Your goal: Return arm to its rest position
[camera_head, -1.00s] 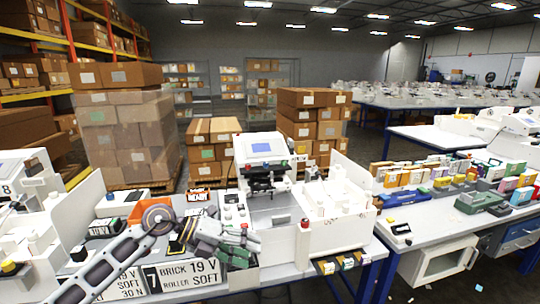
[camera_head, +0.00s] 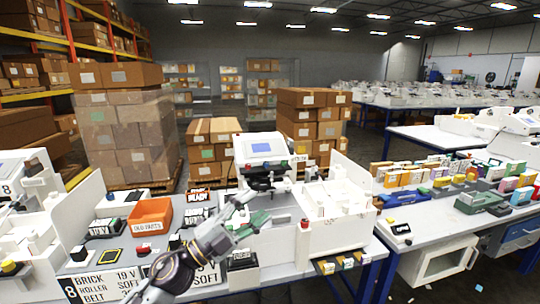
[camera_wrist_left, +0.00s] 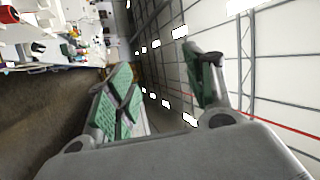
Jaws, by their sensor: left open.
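My left arm comes in from the bottom of the head view, in front of the near bench. My left gripper (camera_head: 250,211) is open and points up and to the right, toward the white machine with a blue screen (camera_head: 265,148). In the left wrist view the two green-padded fingers (camera_wrist_left: 163,85) stand apart with nothing between them. My right gripper is not in view.
An orange bin marked OLD PARTS (camera_head: 151,216) stands on the bench left of my arm. A white-walled box unit (camera_head: 340,213) stands to the right. My arm partly hides the front labels. Stacked cartons (camera_head: 125,130) stand behind.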

